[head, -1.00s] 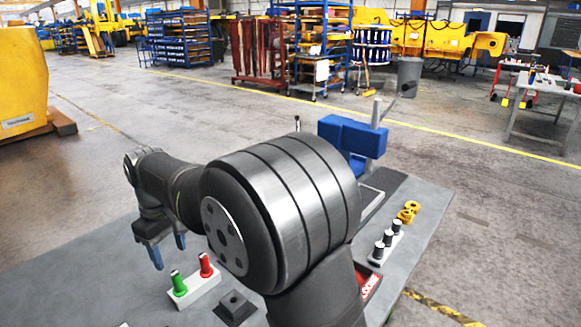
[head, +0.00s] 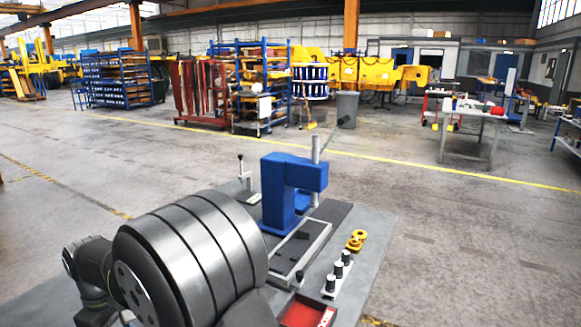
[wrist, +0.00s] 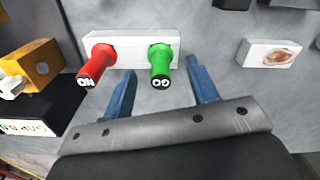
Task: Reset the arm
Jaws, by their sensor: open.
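My gripper (wrist: 161,66) is in the wrist view with its two blue fingers wide apart and nothing held between them. Its fingers point at a white block (wrist: 129,40) carrying a red plug (wrist: 98,66) and a green plug (wrist: 161,64), whose ends bear letters. The green plug shows between the fingers in the picture; whether it lies at their depth I cannot tell. The red plug is left of the left finger. In the head view my arm fills the lower left, and my gripper and both plugs are out of view.
A blue press (head: 285,190) with a lever stands on the grey table (head: 372,235). The wrist view shows a yellow block (wrist: 40,64) and a white plate (wrist: 277,53).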

